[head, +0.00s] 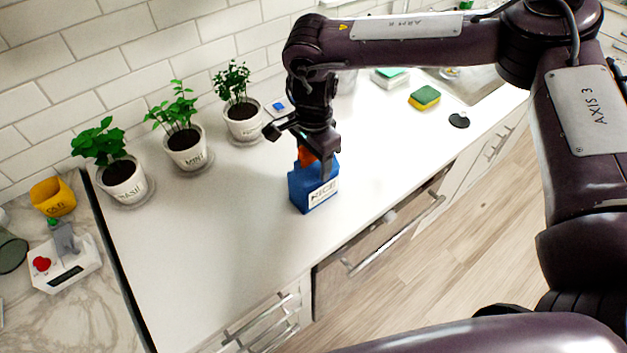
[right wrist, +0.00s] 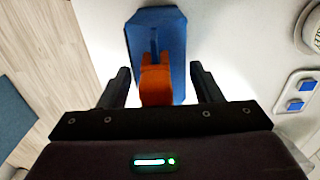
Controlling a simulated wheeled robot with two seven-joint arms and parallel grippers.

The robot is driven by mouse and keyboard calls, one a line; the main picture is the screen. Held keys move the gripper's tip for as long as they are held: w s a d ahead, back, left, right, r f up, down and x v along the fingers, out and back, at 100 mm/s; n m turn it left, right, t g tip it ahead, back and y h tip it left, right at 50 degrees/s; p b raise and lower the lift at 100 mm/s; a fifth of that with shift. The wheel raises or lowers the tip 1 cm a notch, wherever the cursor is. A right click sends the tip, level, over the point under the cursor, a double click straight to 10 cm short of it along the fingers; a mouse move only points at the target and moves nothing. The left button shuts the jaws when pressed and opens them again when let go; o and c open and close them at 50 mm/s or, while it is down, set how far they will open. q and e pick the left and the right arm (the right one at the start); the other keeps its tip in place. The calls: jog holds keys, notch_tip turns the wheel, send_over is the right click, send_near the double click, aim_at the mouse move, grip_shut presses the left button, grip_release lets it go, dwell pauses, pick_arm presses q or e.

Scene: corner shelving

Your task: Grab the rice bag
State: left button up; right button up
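The blue rice bag (head: 313,187) stands on the white counter with a white label on its front and an orange part at its top. My right gripper (head: 306,160) is directly above it, pointing down. In the right wrist view, the bag (right wrist: 157,50) and its orange top (right wrist: 156,80) lie between the two black fingers (right wrist: 160,88). The fingers are apart, with a visible gap on each side of the orange part. My left gripper is not in view.
Several potted herbs, among them a mint pot (head: 188,150), stand along the wall at the left. A green-yellow sponge (head: 424,97) lies right of the bag. A scale-like device (head: 62,262) and yellow cup (head: 53,197) are at far left. The white counter (head: 215,255) left of the bag is clear.

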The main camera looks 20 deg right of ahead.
grip_shut()
jog(key=shift+r, duration=0.1)
jog(key=shift+w, duration=0.1)
